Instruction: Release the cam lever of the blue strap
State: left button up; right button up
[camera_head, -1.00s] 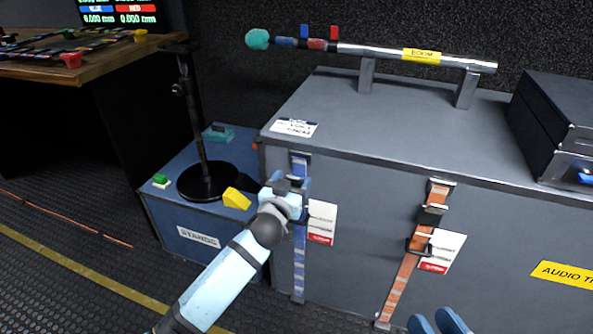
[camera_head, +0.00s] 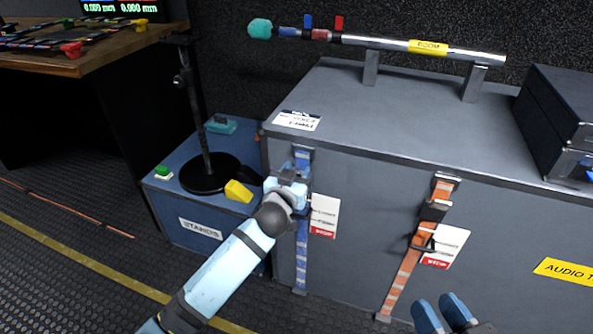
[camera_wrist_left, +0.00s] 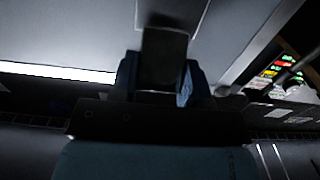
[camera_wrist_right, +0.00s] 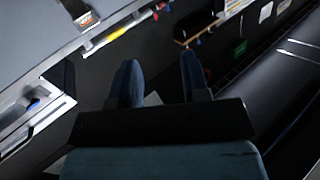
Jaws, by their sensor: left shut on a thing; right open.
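The blue strap (camera_head: 301,255) runs down the front of the large grey case at its left end. My left gripper (camera_head: 290,186) is at the strap's buckle and covers most of it in the head view. In the left wrist view its fingers (camera_wrist_left: 160,82) are closed on a dark block, the cam lever (camera_wrist_left: 163,55). The lever's exact angle is hard to tell. A white and red tag (camera_head: 325,215) hangs just right of the blue strap. My right gripper (camera_head: 443,314) is open and empty, low in front of the case; its spread fingers show in the right wrist view (camera_wrist_right: 159,80).
An orange strap (camera_head: 405,275) with its own dark buckle and tag is right of the blue one. A boom pole (camera_head: 395,43) rests on the case top (camera_head: 400,110). A blue stands box (camera_head: 175,215) with a black stand and yellow block adjoins on the left.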

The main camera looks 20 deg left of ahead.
pick_arm(q)
jog(key=r+g+p, duration=0.1)
jog(key=p, duration=0.3)
jog(key=shift+w+r+p, duration=0.1)
jog(key=shift+w+p, duration=0.1)
jog(key=shift+p, duration=0.8)
jog(key=shift+w+g+p, duration=0.1)
jog(key=shift+g+p, duration=0.4)
jog(key=shift+p, duration=0.4)
jog(key=shift+f, duration=0.3)
pick_arm(e)
notch_tip(320, 180, up, 6)
jog(key=d+m+t+h, duration=0.1)
jog(key=t, duration=0.1)
jog(key=shift+s+d, duration=0.2)
jog(key=shift+d, duration=0.1)
pick_arm(q)
jog(key=o, duration=0.9)
jog(key=shift+w+f, duration=0.1)
